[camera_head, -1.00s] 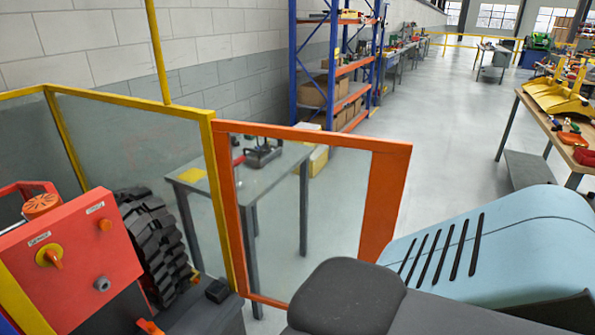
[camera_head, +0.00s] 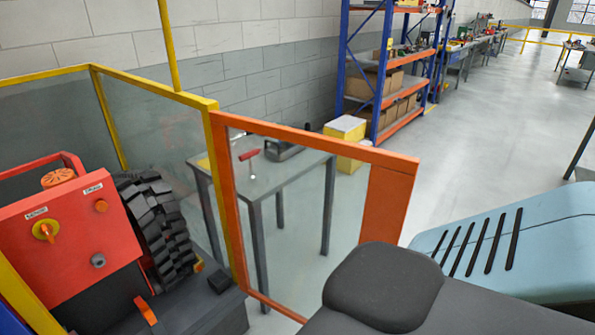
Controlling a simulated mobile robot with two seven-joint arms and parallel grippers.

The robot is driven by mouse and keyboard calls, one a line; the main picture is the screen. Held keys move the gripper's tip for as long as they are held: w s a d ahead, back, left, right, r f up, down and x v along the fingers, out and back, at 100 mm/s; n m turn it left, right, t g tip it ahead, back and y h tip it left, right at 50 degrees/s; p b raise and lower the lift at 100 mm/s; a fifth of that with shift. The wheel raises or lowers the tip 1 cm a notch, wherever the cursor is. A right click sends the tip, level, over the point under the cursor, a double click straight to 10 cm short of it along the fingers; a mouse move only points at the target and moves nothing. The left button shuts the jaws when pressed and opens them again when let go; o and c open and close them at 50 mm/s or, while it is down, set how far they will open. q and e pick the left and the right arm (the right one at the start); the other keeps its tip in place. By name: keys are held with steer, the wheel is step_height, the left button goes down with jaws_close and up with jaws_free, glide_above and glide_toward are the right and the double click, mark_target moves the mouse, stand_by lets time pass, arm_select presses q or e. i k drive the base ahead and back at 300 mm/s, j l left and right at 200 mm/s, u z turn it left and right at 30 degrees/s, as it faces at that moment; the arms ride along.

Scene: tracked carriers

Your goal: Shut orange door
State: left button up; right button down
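The orange door (camera_head: 388,205) is an orange frame with a clear pane. It stands open, swung out to the right from the yellow-framed enclosure (camera_head: 215,150), which it meets at its left edge. My dark arm link (camera_head: 383,285) and a light blue part of my body (camera_head: 515,245) fill the lower right and hide the door's lower right corner. Whether my arm touches the door cannot be told. Neither gripper is in view.
Inside the enclosure stand a red control box (camera_head: 70,235) and a black tracked wheel (camera_head: 158,220). A grey table (camera_head: 275,180) shows through the door pane. A blue and orange shelf (camera_head: 408,60) stands behind. Grey floor (camera_head: 500,130) is open to the right.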

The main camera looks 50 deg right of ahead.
mark_target(392, 177)
steer(key=k+l+u, duration=0.15)
steer(key=l, duration=0.3)
steer(key=k+l+u, duration=0.15)
steer(key=l, duration=0.25)
steer(key=k+l+u, duration=0.1)
steer(key=k+l, duration=0.25)
steer(key=k+l+u, duration=0.15)
steer(key=l, duration=0.25)
steer(key=k+l+u, duration=0.1)
steer(key=l, duration=0.2)
steer(key=k+l, duration=0.1)
steer(key=l, duration=0.2)
steer(key=k+l+u, duration=0.15)
steer(key=l, duration=0.15)
steer(key=i+l+u, duration=0.1)
steer(key=l, duration=0.7)
steer(key=l+u, duration=0.1)
steer(key=l, duration=0.7)
